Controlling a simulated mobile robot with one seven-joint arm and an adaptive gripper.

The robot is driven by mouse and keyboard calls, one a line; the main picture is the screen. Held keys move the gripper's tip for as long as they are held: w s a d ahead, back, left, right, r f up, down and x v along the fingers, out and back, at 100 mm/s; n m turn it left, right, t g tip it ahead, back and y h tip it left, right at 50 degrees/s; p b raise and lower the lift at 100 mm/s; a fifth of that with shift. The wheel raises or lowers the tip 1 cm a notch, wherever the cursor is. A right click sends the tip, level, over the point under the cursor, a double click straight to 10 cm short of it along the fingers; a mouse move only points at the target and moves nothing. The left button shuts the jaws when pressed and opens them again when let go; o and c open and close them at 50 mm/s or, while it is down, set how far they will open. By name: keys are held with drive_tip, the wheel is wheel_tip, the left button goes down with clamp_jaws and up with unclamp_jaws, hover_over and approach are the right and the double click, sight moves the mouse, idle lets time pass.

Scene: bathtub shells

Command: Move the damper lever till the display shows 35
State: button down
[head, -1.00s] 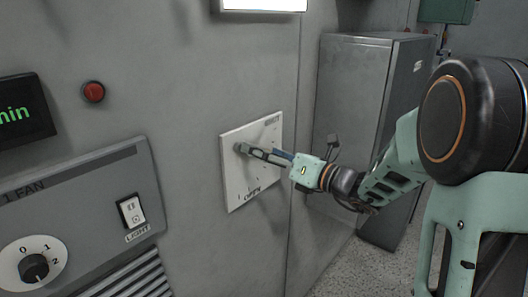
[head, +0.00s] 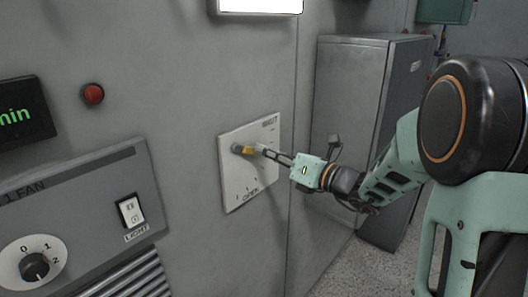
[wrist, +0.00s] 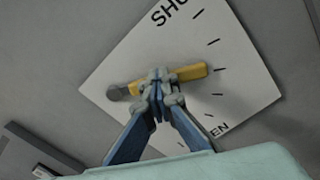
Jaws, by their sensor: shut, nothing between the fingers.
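The damper lever (head: 249,151) is a yellow bar on a grey pivot, mounted on a white plate (head: 235,190) marked SHUT at the top and OPEN at the bottom. In the wrist view the lever (wrist: 195,73) points at the tick marks between the two words. My gripper (head: 262,149) is shut and empty, its tips in front of the lever; in the wrist view the tips (wrist: 158,80) overlap the bar's middle, and I cannot tell whether they touch it. A black display (head: 18,115) at the left edge shows green "min"; its number is out of view.
A red button (head: 93,94) is on the wall. A grey panel (head: 90,180) with a fan knob (head: 35,266) and light switch (head: 131,210) is at lower left. A grey metal cabinet (head: 350,95) stands right of the plate, behind my arm.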

sight(248, 158)
drive_tip(key=shift+s+a+f+m+p, duration=0.15)
drive_tip(key=shift+a+f+m+p, duration=0.15)
drive_tip(key=shift+m+p, duration=0.3)
drive_tip(key=shift+s+a+f+m+p, duration=0.15)
drive_tip(key=shift+a+m+p, duration=0.15)
drive_tip(key=shift+m+p, duration=0.25)
drive_tip(key=shift+s+a+f+m+p, duration=0.25)
drive_tip(key=shift+f+m+p, duration=0.35)
drive_tip(key=shift+m, duration=0.25)
drive_tip(key=c, duration=2.7)
unclamp_jaws()
drive_tip(key=o, duration=1.3)
drive_tip(key=shift+w+a+f, duration=0.2)
drive_tip(key=shift+w+a, duration=0.05)
drive_tip(key=shift+a, duration=0.1)
drive_tip(key=o, duration=1.4)
drive_tip(key=shift+d, duration=0.3)
drive_tip(key=shift+d, duration=0.1)
